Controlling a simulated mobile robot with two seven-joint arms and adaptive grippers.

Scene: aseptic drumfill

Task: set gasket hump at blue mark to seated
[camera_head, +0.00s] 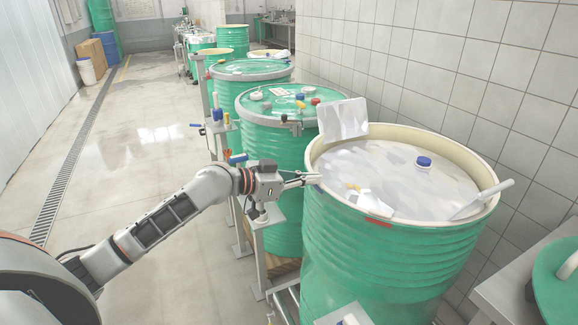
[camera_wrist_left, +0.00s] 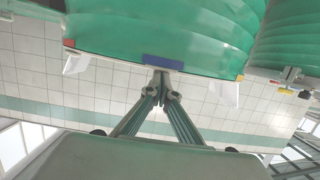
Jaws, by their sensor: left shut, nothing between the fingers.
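The near green drum (camera_head: 385,265) stands open, with a cream gasket ring (camera_head: 440,139) around its rim and a pale, wrinkled liner inside. My left gripper (camera_head: 313,179) is shut and empty at the left side of that rim. In the left wrist view its fingertips (camera_wrist_left: 161,76) meet just below the blue mark (camera_wrist_left: 162,62) on the drum's edge. I cannot tell whether they touch it. The blue mark is hidden in the head view. I cannot make out a gasket hump; the gripper is in front of that part. My right gripper is not in view.
A blue-capped fitting (camera_head: 424,162) sits on the liner. A red mark (camera_head: 379,222) is at the front. A closed drum (camera_head: 275,105) stands behind; open floor lies left.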

